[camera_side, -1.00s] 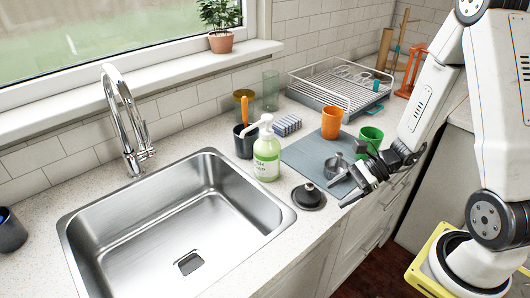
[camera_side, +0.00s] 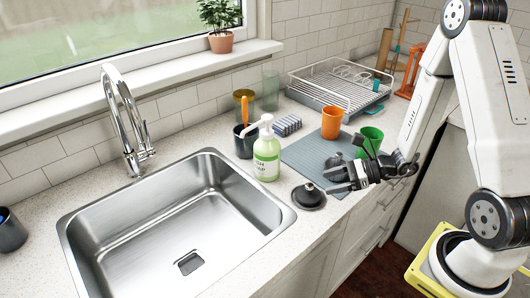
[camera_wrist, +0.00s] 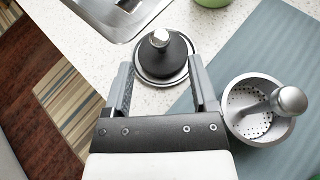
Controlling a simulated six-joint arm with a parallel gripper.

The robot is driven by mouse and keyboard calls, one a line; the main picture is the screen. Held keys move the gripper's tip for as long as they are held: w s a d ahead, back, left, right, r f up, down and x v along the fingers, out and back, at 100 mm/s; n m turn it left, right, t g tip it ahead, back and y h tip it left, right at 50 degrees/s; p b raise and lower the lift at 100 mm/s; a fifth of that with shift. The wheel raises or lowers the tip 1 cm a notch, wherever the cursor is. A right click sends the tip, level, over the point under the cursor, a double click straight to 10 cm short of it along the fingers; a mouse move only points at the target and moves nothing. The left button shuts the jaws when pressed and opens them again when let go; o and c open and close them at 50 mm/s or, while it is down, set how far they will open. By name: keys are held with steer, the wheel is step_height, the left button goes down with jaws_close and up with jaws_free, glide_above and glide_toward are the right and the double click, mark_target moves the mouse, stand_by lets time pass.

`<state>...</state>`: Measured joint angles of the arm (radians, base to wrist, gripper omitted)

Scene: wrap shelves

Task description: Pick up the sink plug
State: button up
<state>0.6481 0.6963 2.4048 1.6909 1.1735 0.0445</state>
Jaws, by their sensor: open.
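The sink plug (camera_side: 308,196), a black cone with a silver knob on a round base, stands upright on the counter right of the sink. It also shows in the wrist view (camera_wrist: 173,57), beyond and between my open fingers. My gripper (camera_side: 339,180) is open and empty, just right of the plug in the side view. Its fingertips (camera_wrist: 160,70) point toward the plug, one on each side of the line to it. No contact with the plug shows.
A metal strainer basket (camera_wrist: 245,128) sits on the grey mat (camera_wrist: 222,60), close by the right finger. A green soap bottle (camera_side: 266,158) stands behind the plug. Orange (camera_side: 331,122) and green cups stand on the mat. The sink (camera_side: 130,220) is left.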

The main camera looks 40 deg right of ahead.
mark_target(313, 185)
steer(key=shift+w+a+f, duration=0.1)
steer(key=shift+w+a, duration=0.05)
steer(key=shift+w, duration=0.05)
steer(key=shift+x, duration=2.5)
steer(key=shift+s+f, duration=0.1)
steer(key=shift+c, duration=0.2)
jaws_close()
